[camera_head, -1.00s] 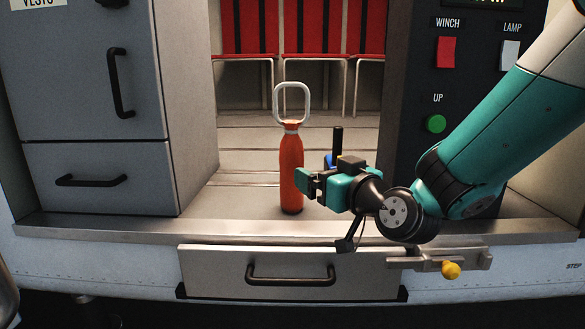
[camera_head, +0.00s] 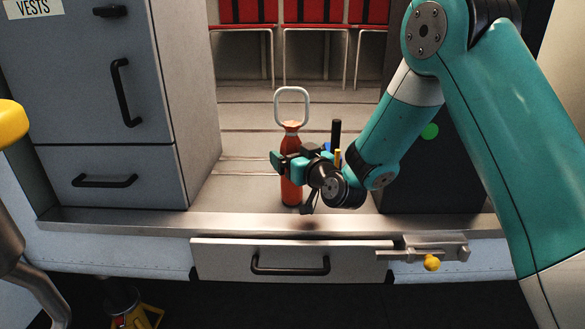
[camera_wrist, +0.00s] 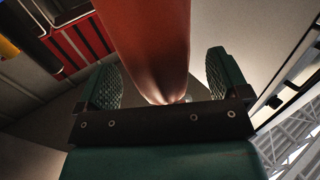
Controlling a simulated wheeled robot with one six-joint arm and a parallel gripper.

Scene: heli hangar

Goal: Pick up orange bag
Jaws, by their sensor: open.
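The orange bag (camera_head: 291,188) is a tall, narrow orange shape with a pale ring-shaped handle (camera_head: 291,105) at its top. It stands upright on the helicopter's floor, just behind the sill. My gripper (camera_head: 283,163) is at its middle, hiding part of it. In the wrist view the orange bag (camera_wrist: 150,45) lies between the two green pads of my gripper (camera_wrist: 168,80). The jaws are open, with a gap seen at each side of the bag.
A grey drawer cabinet (camera_head: 95,100) stands at left, a dark panel (camera_head: 440,175) at right behind my arm. Red seats (camera_head: 310,12) are at the back. Below the sill (camera_head: 250,224) are a drawer (camera_head: 290,262) and a latch with a yellow knob (camera_head: 432,263). The floor left of the bag is clear.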

